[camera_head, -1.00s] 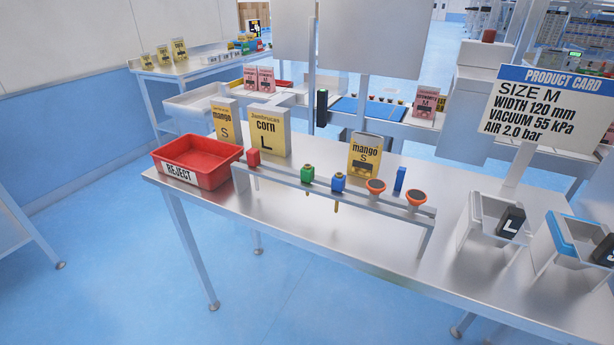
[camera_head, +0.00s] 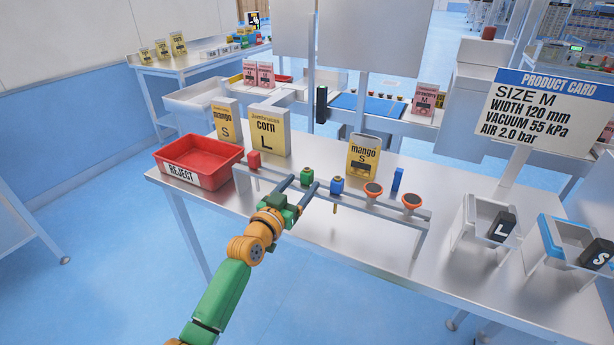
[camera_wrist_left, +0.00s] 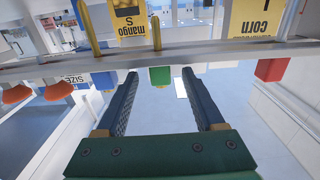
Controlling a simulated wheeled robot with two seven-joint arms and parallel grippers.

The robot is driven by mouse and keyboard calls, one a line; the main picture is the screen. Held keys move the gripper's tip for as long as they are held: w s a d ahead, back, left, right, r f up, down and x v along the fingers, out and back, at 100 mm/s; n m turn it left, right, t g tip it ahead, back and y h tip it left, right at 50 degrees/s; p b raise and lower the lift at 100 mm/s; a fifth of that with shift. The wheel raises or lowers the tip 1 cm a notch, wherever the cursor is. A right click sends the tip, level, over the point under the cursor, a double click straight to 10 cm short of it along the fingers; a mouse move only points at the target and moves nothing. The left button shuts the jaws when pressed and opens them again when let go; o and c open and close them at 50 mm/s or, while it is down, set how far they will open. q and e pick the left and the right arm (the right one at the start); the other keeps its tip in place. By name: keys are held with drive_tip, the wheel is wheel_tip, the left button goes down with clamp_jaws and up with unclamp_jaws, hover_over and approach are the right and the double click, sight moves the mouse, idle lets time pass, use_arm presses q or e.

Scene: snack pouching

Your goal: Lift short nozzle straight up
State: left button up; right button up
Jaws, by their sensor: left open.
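A green nozzle (camera_head: 307,173) stands on the metal rack rail (camera_head: 270,178). In the left wrist view, upside down, the green nozzle (camera_wrist_left: 159,75) has a pin shorter than that of the blue nozzle (camera_wrist_left: 103,80). The blue nozzle (camera_head: 337,186) is beside it on the rail. A red nozzle (camera_head: 254,160) sits at the rail's left end; I see no pin on it. My left gripper (camera_head: 300,184) is open and empty. Its fingers point at the green nozzle, which shows between the fingertips in the wrist view; whether they reach around it is unclear.
Two orange suction cups (camera_head: 373,189) sit on the rail's right part. A red reject bin (camera_head: 190,180), mango and corn pouches and a blue block (camera_head: 398,178) are on the table. Two bins marked L and S stand at the right by the product card (camera_head: 548,108).

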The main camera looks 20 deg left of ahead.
use_arm(q)
drive_tip(key=shift+w+f, duration=0.1)
drive_tip(key=shift+w, duration=0.8)
clamp_jaws()
wheel_tip(320, 180, up, 10)
drive_tip(key=p, duration=0.1)
wheel_tip(320, 180, up, 7)
drive_tip(key=p, duration=0.7)
